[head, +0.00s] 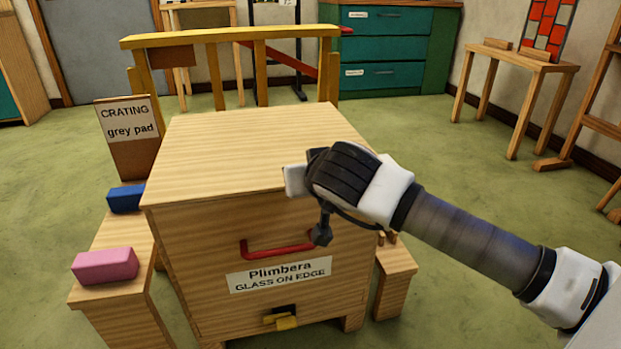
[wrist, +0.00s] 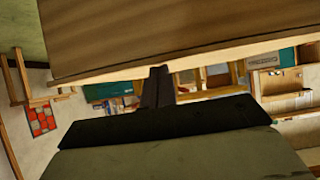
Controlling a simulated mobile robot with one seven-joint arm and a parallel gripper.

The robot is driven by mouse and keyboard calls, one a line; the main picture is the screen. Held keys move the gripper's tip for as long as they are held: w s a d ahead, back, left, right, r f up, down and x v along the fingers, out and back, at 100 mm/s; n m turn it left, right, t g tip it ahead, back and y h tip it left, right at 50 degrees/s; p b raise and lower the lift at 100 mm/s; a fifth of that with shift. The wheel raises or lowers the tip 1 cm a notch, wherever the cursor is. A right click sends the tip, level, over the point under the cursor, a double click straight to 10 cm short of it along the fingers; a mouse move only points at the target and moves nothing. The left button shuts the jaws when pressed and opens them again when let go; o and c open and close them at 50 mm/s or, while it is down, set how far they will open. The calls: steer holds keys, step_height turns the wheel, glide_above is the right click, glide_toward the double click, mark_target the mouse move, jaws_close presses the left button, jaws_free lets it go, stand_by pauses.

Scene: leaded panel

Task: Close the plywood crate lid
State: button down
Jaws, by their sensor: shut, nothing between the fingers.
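The plywood crate (head: 215,240) stands in the middle of the head view, its front marked "Plimbera GLASS ON EDGE". Its lid (head: 250,140) lies flat over the top, and I see no gap along the visible front edge. My gripper (head: 290,180) is shut and empty at the front edge of the lid, right of its middle. I cannot tell whether it touches the wood. My gripper and wrist hide the lid's front right corner. In the wrist view, a broad wooden panel of the crate (wrist: 170,30) fills the top, close past the fingers (wrist: 157,85).
A red handle (head: 278,250) and a yellow-and-black latch (head: 281,318) are on the crate front. A bench at left holds a pink block (head: 105,265) and a blue block (head: 125,198). A yellow wooden rail (head: 230,33) stands behind.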

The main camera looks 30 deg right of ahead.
steer(key=shift+s+a+f+b, duration=0.15)
steer(key=shift+f+b, duration=0.2)
steer(key=shift+f, duration=0.45)
steer(key=shift+s+a+f+b, duration=0.1)
steer(key=shift+f+b, duration=0.25)
steer(key=shift+f, duration=0.45)
steer(key=shift+r, duration=0.1)
step_height(320, 180, up, 23)
steer(key=p, duration=0.9)
steer(key=shift+w+d, duration=0.2)
